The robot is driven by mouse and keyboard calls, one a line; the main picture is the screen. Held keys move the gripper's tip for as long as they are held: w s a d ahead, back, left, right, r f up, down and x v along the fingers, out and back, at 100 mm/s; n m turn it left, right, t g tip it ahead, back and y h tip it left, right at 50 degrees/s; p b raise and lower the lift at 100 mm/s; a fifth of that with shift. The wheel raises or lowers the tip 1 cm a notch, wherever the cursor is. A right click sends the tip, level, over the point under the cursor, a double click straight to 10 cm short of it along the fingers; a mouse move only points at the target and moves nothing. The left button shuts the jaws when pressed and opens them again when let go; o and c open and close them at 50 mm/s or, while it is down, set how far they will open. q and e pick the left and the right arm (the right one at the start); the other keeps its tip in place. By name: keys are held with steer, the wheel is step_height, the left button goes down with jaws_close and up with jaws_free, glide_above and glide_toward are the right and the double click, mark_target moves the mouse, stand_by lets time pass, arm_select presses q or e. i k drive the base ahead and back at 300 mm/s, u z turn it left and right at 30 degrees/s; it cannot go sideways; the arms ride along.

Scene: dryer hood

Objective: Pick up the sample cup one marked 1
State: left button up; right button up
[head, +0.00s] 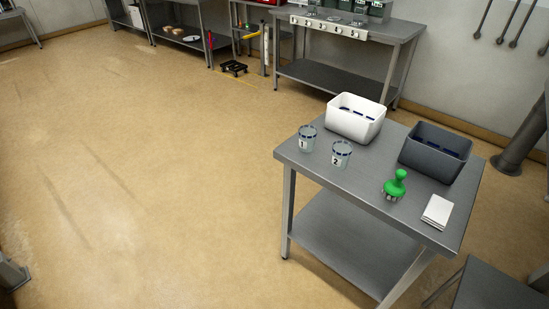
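Sample cup one (307,139), a small clear cup with a blue band and the mark 1, stands upright near the left corner of a steel table (377,200). Sample cup two (341,154), of the same look with the mark 2, stands just to its right, apart from it. Neither of my grippers is in the head view, and nothing touches the cups.
A white bin (355,118) stands behind the cups. Steel counters (345,52) line the back wall. The floor (150,170) to the left is open.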

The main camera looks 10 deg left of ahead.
mark_target(307, 133)
steer(key=u, duration=1.8)
steer(key=i, duration=1)
